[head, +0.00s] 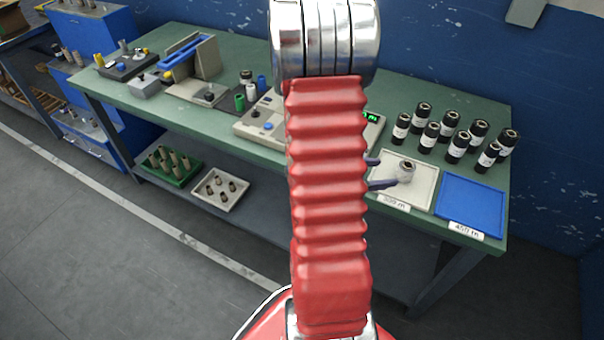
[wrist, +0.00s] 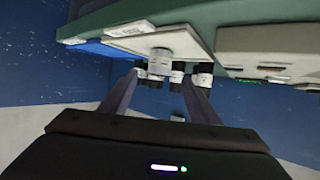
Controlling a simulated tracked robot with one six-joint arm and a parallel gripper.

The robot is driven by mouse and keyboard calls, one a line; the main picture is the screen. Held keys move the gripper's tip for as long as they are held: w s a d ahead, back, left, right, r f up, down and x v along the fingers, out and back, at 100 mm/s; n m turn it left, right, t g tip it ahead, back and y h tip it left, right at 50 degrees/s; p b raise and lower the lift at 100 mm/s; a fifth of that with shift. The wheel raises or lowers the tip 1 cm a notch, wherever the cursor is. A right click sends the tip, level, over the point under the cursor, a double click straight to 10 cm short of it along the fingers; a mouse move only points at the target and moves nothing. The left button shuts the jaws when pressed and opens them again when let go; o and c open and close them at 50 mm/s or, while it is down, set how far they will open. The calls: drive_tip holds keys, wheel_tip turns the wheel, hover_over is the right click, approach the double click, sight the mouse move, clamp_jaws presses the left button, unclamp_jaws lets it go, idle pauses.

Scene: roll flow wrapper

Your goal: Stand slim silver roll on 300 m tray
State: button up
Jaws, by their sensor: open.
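The slim silver roll (head: 404,174) stands upright on the white 300 m tray (head: 424,192), its dark core end facing up. In the wrist view, which is upside down, the roll (wrist: 160,62) meets the tray (wrist: 178,42) at its base. My gripper (head: 386,173) is open, with its two dark fingers pointing at the roll from the left. In the wrist view the fingertips (wrist: 160,78) lie on either side of the roll's line, with gaps at both sides. The roll seems at or just past the tips, clear of both.
A blue 450 m tray (head: 470,203) lies empty to the right. Several black rolls (head: 455,146) stand behind the trays. A grey device (head: 258,128) with a green display is to the left, partly hidden by my arm. Small green, white and blue cylinders (head: 240,102) stand farther left.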

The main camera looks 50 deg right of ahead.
drive_tip(key=w+a+r+n+t+y, duration=0.1)
drive_tip(key=w+a+r+n+t, duration=0.2)
drive_tip(key=w, duration=0.6)
drive_tip(key=w+a+r+n+t+y, duration=0.1)
drive_tip(key=w+a+r+n+t, duration=0.15)
drive_tip(key=w+a+t, duration=0.4)
drive_tip(key=w+a+r+n+t+y, duration=0.2)
drive_tip(key=w+a+r+t, duration=0.1)
drive_tip(key=w, duration=0.7)
drive_tip(key=w+a+r+n+t+y, duration=0.1)
drive_tip(key=w+a+r+n+y, duration=0.15)
drive_tip(key=a, duration=0.45)
drive_tip(key=w+a+r+n+t+y, duration=0.2)
drive_tip(key=w+a+r+n, duration=0.1)
drive_tip(key=a, duration=0.4)
drive_tip(key=s+a+r+n+g+y, duration=0.15)
drive_tip(key=s+a+n, duration=0.25)
drive_tip(key=a, duration=0.4)
drive_tip(key=s+a+r+n+y, duration=0.3)
drive_tip(key=s+a, duration=0.2)
drive_tip(key=a, duration=0.4)
drive_tip(key=s+a+r+n+g, duration=0.1)
drive_tip(key=s+n+g, duration=0.1)
drive_tip(key=s, duration=0.7)
drive_tip(key=shift+r+n+g+h, duration=0.2)
drive_tip(key=shift+n+g+h, duration=0.1)
drive_tip(key=shift+n, duration=0.2)
drive_tip(key=shift+a, duration=0.1)
